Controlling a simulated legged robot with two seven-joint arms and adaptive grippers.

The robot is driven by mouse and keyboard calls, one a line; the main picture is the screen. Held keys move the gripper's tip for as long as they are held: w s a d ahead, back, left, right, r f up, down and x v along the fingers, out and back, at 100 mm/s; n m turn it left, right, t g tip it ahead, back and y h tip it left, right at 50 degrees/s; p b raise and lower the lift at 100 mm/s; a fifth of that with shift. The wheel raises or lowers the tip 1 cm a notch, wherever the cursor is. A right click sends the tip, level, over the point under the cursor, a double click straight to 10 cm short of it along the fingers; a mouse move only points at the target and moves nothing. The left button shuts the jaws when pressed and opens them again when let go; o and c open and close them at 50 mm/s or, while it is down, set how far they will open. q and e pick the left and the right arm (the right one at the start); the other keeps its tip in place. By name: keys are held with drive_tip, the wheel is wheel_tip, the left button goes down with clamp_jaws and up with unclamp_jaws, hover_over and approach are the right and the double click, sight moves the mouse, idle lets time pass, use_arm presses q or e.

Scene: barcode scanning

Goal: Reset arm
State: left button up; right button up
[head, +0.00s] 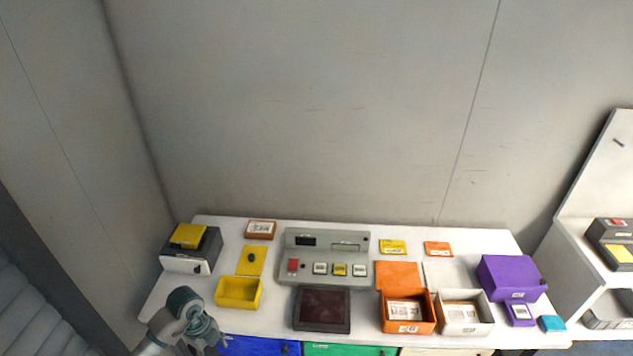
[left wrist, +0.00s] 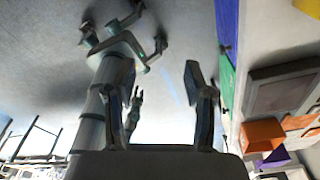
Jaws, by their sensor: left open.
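My left arm (head: 183,303) comes in at the bottom left of the head view, bent in front of the table's left front corner. Its gripper (head: 212,338) is partly cut off by the lower edge there. In the left wrist view my left gripper (left wrist: 162,85) has its two fingers wide apart with nothing between them. It is off the table, in free space in front of the drawers. My right gripper cannot be made out in either view.
The white table (head: 210,308) holds a grey scanner console (head: 325,258), a dark screen (head: 321,310), a yellow bin (head: 238,293), an orange box (head: 408,327), a white box (head: 465,326) and a purple box (head: 508,275). Blue (head: 258,346) and green (head: 348,350) drawer fronts lie below.

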use_arm(q)
drive_tip(key=w+d+f+n+t+h, duration=0.1)
drive_tip(key=d+f+h, duration=0.3)
drive_tip(key=d+h, duration=0.25)
drive_tip(key=d+f+t+h, duration=0.1)
drive_tip(key=d+f+h, duration=0.45)
drive_tip(key=d, duration=0.25)
drive_tip(key=w+a+f+n+t+y, duration=0.1)
drive_tip(key=a+f+n+t+y, duration=0.15)
drive_tip(key=f+n+t, duration=0.35)
drive_tip(key=w+a+f+n+t+y, duration=0.1)
drive_tip(key=a+f+n+t, duration=0.3)
drive_tip(key=f, duration=0.4)
drive_tip(key=s+a+f+n+g+y, duration=0.1)
drive_tip(key=s+a+f+n+y, duration=0.25)
drive_tip(key=s+f, duration=0.5)
drive_tip(key=s+a+f+n+g+y, duration=0.15)
drive_tip(key=s+f+n+y, duration=0.35)
drive_tip(key=f, duration=0.6)
drive_tip(key=s+f+g, duration=0.4)
drive_tip(key=s+f, duration=0.1)
drive_tip(key=s, duration=1)
drive_tip(key=s+f+n+g+y, duration=0.1)
drive_tip(key=s+f+g, duration=0.3)
drive_tip(key=s, duration=1.1)
drive_tip(key=shift+s+f, duration=0.3)
drive_tip(key=shift+f, duration=0.2)
use_arm(e)
drive_tip(key=shift+s+a, duration=0.1)
drive_tip(key=shift+s, duration=0.1)
